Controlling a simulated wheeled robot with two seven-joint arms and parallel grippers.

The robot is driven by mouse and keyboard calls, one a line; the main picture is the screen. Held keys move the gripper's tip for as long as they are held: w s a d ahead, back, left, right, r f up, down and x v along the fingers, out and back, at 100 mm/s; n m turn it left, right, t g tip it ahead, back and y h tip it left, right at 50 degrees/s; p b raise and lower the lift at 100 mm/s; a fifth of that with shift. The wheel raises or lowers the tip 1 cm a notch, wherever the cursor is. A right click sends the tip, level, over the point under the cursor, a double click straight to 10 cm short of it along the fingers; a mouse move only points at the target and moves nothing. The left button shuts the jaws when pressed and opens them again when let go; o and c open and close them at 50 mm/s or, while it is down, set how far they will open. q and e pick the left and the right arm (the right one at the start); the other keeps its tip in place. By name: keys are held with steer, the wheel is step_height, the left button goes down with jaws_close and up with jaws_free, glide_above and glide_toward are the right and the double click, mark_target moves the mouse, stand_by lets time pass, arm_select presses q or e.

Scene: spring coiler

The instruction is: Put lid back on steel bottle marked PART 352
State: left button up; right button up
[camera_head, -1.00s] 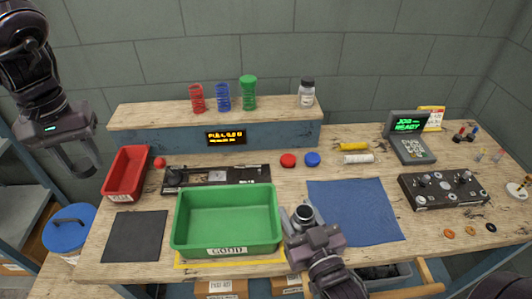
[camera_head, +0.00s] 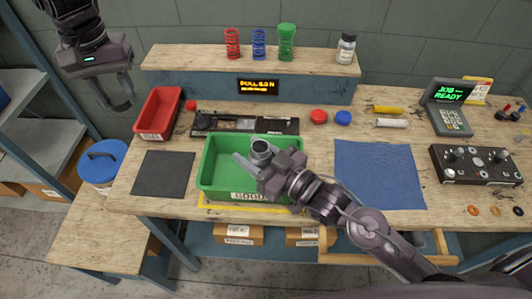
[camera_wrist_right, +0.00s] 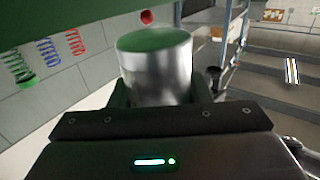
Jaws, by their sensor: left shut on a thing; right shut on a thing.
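A bare steel cylinder (camera_head: 260,149) with a dark-ringed round top is held by my right gripper (camera_head: 254,163), over the green bin. In the right wrist view the steel cylinder (camera_wrist_right: 158,72) stands between the fingers, its flat end tinted green; no marking is readable. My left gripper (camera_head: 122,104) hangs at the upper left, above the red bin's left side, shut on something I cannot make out. I cannot tell a lid apart in these views. I see no readable PART 352 marking.
The green bin (camera_head: 210,185) sits at the bench front, between a dark mat (camera_head: 163,175) and a blue cloth (camera_head: 380,175). A red bin (camera_head: 145,132) is at left. A black-capped bottle (camera_head: 346,50) and several coloured springs stand on the raised shelf. Red (camera_head: 319,116) and blue (camera_head: 343,118) caps lie behind.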

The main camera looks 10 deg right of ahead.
stand_by(0.3)
arm_select(q)
steer(key=s+d+m, duration=0.3)
steer(key=d+m, duration=0.3)
steer(key=d, duration=0.8)
steer(key=m, duration=0.6)
glide_toward(260, 160)
steer(key=w+r, duration=0.1)
steer(key=w, duration=0.1)
steer(key=shift+d, duration=0.3)
steer(key=shift+f, duration=1.95)
steer(key=shift+f, duration=0.9)
steer(key=shift+a+f, duration=0.1)
steer(key=shift+f, duration=0.45)
